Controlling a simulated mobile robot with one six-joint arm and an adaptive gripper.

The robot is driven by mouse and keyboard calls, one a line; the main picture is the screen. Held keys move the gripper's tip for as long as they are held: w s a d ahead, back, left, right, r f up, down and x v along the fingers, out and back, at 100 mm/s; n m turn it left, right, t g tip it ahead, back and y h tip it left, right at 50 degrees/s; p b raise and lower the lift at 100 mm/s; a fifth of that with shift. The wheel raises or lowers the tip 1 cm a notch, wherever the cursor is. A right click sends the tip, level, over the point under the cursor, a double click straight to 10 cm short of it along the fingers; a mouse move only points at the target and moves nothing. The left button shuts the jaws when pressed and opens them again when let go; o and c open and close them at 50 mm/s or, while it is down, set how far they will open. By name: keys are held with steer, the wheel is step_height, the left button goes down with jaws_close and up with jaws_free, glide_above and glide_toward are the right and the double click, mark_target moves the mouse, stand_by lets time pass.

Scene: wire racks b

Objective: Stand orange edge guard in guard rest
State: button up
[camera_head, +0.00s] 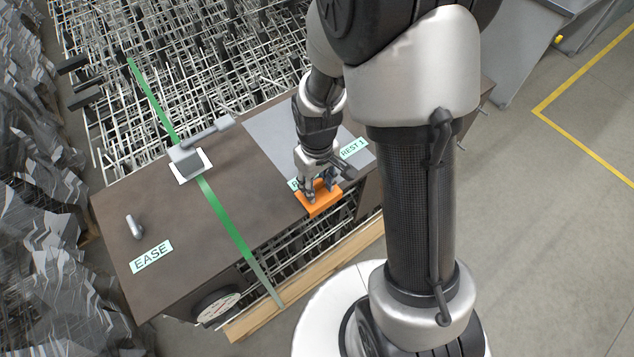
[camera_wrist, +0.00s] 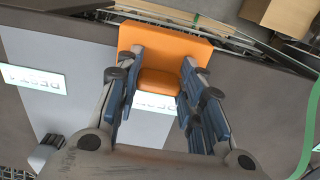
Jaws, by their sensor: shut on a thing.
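The orange edge guard (camera_head: 320,204) is an angled orange piece at the front edge of the brown top, right of centre in the head view. In the wrist view the edge guard (camera_wrist: 166,46) fills the top centre, in the jaws. My gripper (camera_head: 318,193) points down and is shut on it; in the wrist view my gripper (camera_wrist: 157,84) has blue-padded fingers on both sides of it. A REST 1 label (camera_head: 354,148) lies on a grey plate (camera_head: 268,136) behind; a second label (camera_wrist: 155,104) is partly hidden by the fingers. I cannot make out the rest's full shape.
A green strap (camera_head: 225,215) crosses the brown top (camera_head: 130,215) and runs over the wire racks (camera_head: 180,50). A grey lever device (camera_head: 188,160) sits on the strap. A small grey handle (camera_head: 134,226) and an EASE label (camera_head: 152,256) are at left.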

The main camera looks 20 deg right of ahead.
steer(key=o, duration=1.3)
steer(key=shift+o, duration=0.2)
steer(key=shift+r, duration=0.1)
step_height(320, 180, up, 12)
